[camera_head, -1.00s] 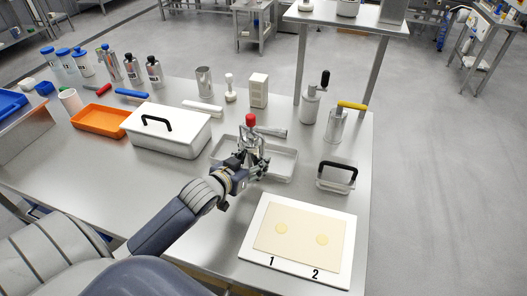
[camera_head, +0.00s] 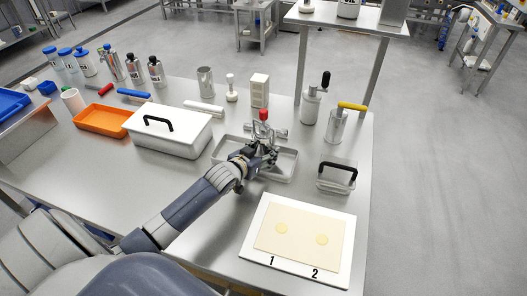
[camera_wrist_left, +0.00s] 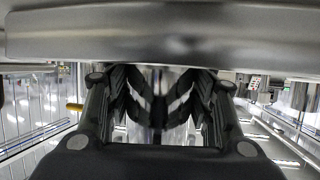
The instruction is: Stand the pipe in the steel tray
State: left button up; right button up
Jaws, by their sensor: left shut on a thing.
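The steel tray (camera_head: 287,163) is shallow and sits on the table near the middle of the head view. My left gripper (camera_head: 265,146) is over the tray, shut on the shiny metal pipe (camera_head: 280,132). The pipe has a red tip that points up and a metal piece running sideways; the fingers partly hide its shape. Its lower end is hidden, so I cannot tell whether it touches the tray. In the left wrist view the gripper fingers (camera_wrist_left: 160,110) close around a shiny surface, and a wide metal bar crosses the top. My right gripper is not in view.
A white lidded box (camera_head: 172,132) and an orange tray (camera_head: 102,120) stand to the left. A white board (camera_head: 346,225) with two pale discs lies front right. The front left is clear.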

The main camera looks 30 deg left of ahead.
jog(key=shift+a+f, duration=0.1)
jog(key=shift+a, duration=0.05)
pick_arm(q)
jog(key=o, duration=1.4)
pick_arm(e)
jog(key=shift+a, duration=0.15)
pick_arm(q)
jog(key=v, duration=1.2)
jog(key=shift+s, duration=0.1)
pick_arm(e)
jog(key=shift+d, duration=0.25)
